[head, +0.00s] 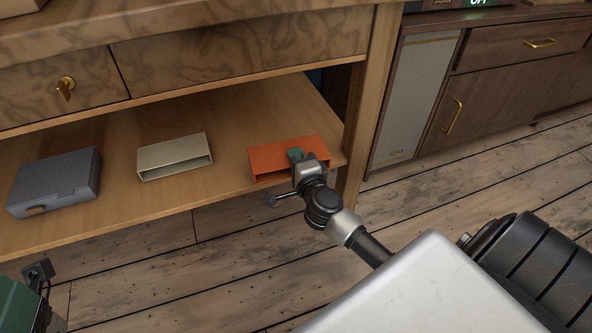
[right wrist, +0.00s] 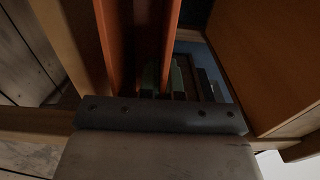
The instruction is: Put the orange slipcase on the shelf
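The orange slipcase (head: 268,161) is at the right end of the low wooden shelf, by the front edge, with its open side towards me. I cannot tell whether it rests fully on the board. My right gripper (head: 296,155) reaches its open side from the front. In the right wrist view, the slipcase (right wrist: 118,40) runs away from the gripper (right wrist: 163,80), one wall between the two green-padded fingers. The fingers look closed on that wall, one inside and one outside.
On the low shelf (head: 110,215), a cream slipcase (head: 175,153) and a grey-blue box (head: 55,182) stand to the left. Drawers sit above. A wooden post (head: 368,100) bounds the shelf at right.

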